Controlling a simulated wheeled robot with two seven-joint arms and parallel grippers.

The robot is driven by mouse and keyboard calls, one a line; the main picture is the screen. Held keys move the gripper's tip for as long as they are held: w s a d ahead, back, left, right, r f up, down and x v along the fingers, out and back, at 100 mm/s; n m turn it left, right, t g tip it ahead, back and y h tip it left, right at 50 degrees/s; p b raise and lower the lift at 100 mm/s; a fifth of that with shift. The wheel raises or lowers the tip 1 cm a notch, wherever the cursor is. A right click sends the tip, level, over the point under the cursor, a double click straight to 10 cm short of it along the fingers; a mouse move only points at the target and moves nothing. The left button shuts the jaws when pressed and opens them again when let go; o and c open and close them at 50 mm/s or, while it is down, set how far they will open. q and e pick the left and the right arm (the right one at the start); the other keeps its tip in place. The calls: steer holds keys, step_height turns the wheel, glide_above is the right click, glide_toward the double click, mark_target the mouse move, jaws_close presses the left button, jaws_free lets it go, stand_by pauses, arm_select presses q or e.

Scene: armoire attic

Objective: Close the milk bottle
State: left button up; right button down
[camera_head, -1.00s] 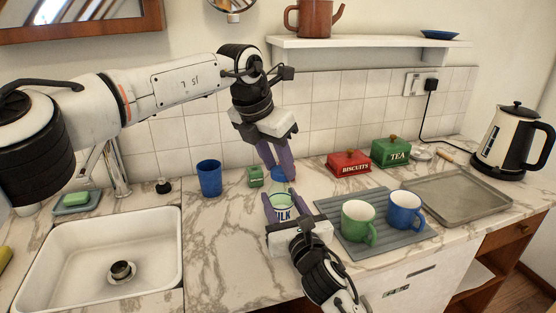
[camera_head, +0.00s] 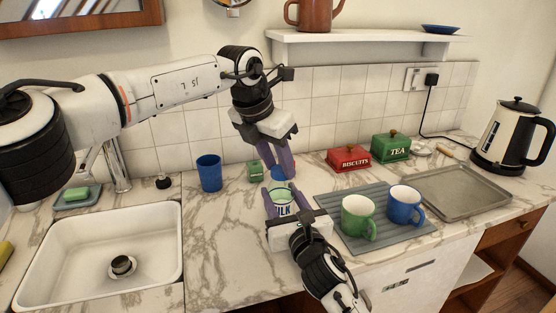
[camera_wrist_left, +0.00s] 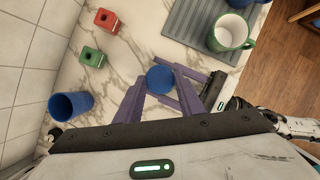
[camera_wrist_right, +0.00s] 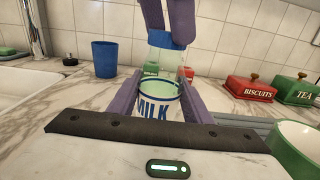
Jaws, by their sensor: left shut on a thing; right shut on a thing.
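The milk bottle (camera_head: 283,209) has clear glass and a MILK label, and it shows in the right wrist view (camera_wrist_right: 158,108). My right gripper (camera_head: 284,203) is shut on its body from the front. My left gripper (camera_head: 279,174) reaches down from above, shut on a blue cap (camera_head: 278,173). The cap is right above the bottle neck in the right wrist view (camera_wrist_right: 161,39). I cannot tell whether it touches the rim. In the left wrist view the cap (camera_wrist_left: 160,80) sits between the fingertips and hides the bottle.
A green mug (camera_head: 356,219) and a blue mug (camera_head: 404,207) stand on a grey mat to the right. A blue cup (camera_head: 209,173) and a small green box (camera_head: 255,172) stand behind left. The sink (camera_head: 98,255) is at left. Biscuits and tea tins are behind right.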

arm_select(q)
steer(key=shift+w+r+m+h, duration=0.15)
steer(key=shift+m+h, duration=0.15)
steer(key=shift+m, duration=0.7)
steer(key=shift+a+m+g, duration=0.1)
steer(key=shift+m+g, duration=0.3)
steer(key=shift+m, duration=0.3)
arm_select(e)
steer(key=shift+f, duration=0.1)
arm_select(q)
steer(key=o, duration=1)
steer(key=shift+r, duration=2.15)
